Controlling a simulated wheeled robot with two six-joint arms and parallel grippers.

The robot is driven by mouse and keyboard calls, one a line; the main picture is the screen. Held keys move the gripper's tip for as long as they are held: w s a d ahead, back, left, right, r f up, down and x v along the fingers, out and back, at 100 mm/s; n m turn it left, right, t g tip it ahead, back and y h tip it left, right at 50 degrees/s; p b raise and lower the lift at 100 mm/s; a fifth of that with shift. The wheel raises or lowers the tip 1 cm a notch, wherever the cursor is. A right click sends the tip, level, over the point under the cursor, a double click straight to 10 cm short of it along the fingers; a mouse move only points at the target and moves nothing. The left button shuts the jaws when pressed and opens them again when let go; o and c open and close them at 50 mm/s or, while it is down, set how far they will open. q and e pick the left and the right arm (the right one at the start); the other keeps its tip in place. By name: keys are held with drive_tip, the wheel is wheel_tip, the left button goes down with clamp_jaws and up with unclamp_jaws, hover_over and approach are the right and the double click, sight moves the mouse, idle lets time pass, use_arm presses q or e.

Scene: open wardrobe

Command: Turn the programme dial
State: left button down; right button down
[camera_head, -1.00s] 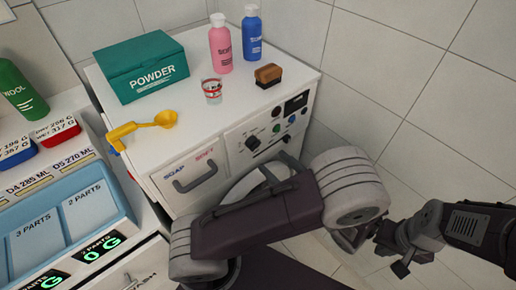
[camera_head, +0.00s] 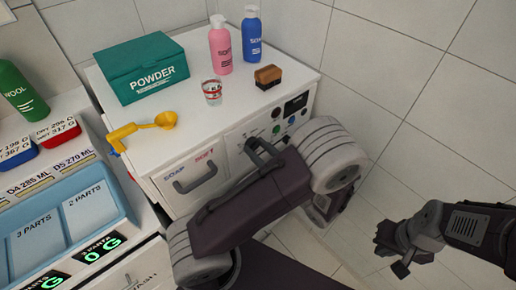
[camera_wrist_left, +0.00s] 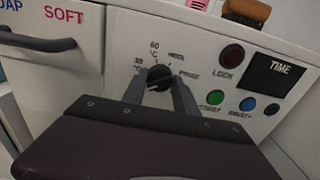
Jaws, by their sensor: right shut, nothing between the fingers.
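The black programme dial (camera_wrist_left: 158,76) sits on the white machine's control panel, with temperature and programme labels around it in the left wrist view. My left gripper (camera_wrist_left: 160,84) is at the dial, one finger on each side of it. The fingers look open around the dial, with no clear grip visible. In the head view my left gripper (camera_head: 257,150) reaches the panel from below, and its arm hides much of the machine's front. My right gripper (camera_head: 388,243) is shut and empty, off to the right, away from the machine.
A powder box (camera_head: 142,68), bottles, a glass and a brush stand on top.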

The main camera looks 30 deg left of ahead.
use_arm(q)
drive_tip(key=shift+r+m+p, duration=0.2)
drive_tip(key=shift+m+p, duration=0.2)
drive_tip(key=shift+p, duration=0.5)
drive_tip(key=m+p, duration=0.5)
drive_tip(key=p, duration=0.1)
drive_tip(key=shift+r, duration=0.1)
drive_tip(key=m+p, duration=0.2)
drive_tip(key=m, duration=0.1)
drive_tip(key=shift+m+p, duration=0.3)
drive_tip(key=shift+p, duration=0.1)
drive_tip(key=m+p, duration=0.1)
drive_tip(key=m, duration=0.1)
drive_tip(key=m+p, duration=0.1)
drive_tip(key=m, duration=0.1)
drive_tip(key=shift+f+m, duration=0.2)
drive_tip(key=shift+m, duration=0.1)
drive_tip(key=m+p, duration=0.2)
drive_tip(key=m, duration=0.3)
drive_tip(key=shift+f+m, duration=0.1)
drive_tip(key=shift+m, duration=0.2)
drive_tip(key=c, duration=0.9)
unclamp_jaws()
drive_tip(key=shift+c, duration=0.2)
